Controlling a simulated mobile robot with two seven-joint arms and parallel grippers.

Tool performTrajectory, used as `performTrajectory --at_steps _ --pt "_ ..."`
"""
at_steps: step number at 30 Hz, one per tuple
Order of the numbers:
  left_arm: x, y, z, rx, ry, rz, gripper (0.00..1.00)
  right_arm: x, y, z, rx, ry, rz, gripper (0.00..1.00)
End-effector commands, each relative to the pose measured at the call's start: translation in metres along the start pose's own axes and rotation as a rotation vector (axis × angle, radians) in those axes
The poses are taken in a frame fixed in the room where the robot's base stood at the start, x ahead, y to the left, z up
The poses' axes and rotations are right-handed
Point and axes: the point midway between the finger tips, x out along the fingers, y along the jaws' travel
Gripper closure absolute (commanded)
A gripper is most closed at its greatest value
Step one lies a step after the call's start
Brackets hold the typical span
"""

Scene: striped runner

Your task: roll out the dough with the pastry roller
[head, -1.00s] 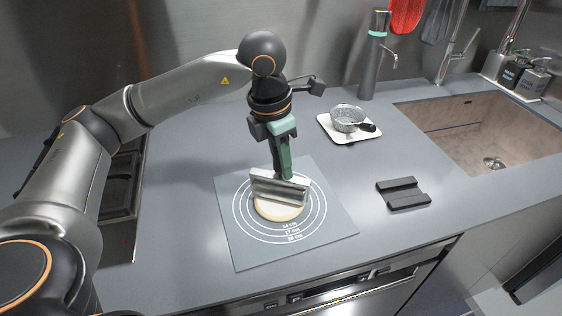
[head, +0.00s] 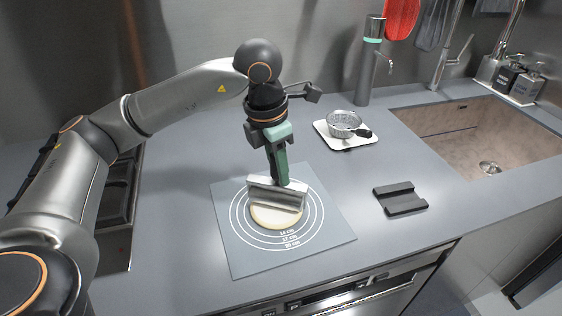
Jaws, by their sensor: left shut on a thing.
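The pastry roller (head: 276,195) is a silver cylinder with a green handle. My left gripper (head: 276,151) is shut on the handle and holds the roller from above. The dough (head: 277,218) is a pale, flat round on the grey mat (head: 240,262) with printed rings. The roller lies across the far part of the dough and hides it there. It looks to be at the dough's surface, but I cannot tell whether they touch. The near part of the dough is bare. My right gripper is out of view.
A black cradle (head: 400,198) lies right of the mat. Behind it a sieve (head: 345,123) sits on a white tray (head: 338,144). The sink (head: 480,137) is at the right, a hob (head: 121,205) at the left.

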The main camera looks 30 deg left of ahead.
Motion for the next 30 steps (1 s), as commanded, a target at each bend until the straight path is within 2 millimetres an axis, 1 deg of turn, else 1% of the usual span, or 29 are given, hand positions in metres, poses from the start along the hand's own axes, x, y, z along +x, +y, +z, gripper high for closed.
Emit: performTrajectory --at_steps 3,14,24,30 --pt "0.001 -0.004 -0.005 0.001 0.005 0.000 1.00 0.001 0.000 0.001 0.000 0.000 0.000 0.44" --pt "0.000 -0.005 -0.006 0.001 0.004 0.001 1.00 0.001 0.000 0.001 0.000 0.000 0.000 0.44" --pt "-0.002 -0.022 -0.023 0.001 0.003 0.001 1.00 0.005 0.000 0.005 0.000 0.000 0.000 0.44" --pt "-0.002 -0.023 -0.025 0.000 0.003 0.001 1.00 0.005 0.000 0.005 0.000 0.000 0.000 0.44"
